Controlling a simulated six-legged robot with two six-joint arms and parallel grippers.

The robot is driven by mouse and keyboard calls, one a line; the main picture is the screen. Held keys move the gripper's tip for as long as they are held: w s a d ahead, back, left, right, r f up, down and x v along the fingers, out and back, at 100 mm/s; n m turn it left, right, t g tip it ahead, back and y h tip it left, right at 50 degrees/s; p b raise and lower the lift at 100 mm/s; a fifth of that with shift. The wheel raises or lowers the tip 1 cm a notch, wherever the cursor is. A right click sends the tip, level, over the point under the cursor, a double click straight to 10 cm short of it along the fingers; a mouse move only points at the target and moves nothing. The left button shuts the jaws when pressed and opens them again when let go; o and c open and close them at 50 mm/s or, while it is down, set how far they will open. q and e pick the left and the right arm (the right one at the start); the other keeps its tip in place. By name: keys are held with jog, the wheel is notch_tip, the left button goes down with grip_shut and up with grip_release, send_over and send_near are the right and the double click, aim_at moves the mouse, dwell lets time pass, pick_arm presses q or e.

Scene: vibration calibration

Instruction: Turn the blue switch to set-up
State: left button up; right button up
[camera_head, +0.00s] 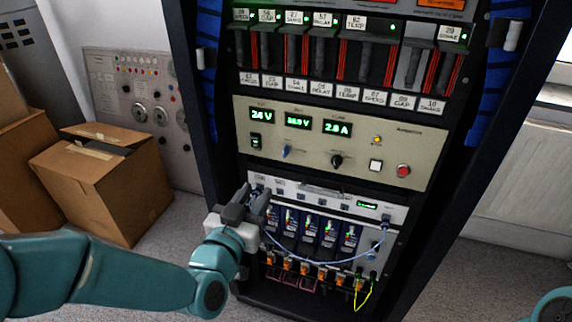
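A blue knob (286,150) sits on the beige power panel (340,180) of the rack, below the green readouts, with a black knob (336,160) to its right. My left gripper (253,200) is below and left of that blue knob, in front of the left end of the light-grey lower panel (335,205). Its two dark fingers point up toward that panel's left end, where a small blue part partly shows behind them. Whether the fingers touch or hold it is hidden. My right gripper is out of view; only a bit of teal arm shows lower right.
A blue cable (315,260) loops across the blue modules below the lower panel, close to my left gripper. A yellow-green wire (366,295) hangs lower right. Cardboard boxes (105,180) stand on the floor left of the rack. The floor right of the rack looks clear.

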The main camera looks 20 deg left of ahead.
aim_at(284, 152)
pick_arm(q)
jog(key=w, duration=1)
jog(key=w+d+p, duration=0.1)
jog(key=w, duration=0.5)
jog(key=shift+w+f, duration=0.1)
jog(key=shift+f, duration=0.15)
grip_shut()
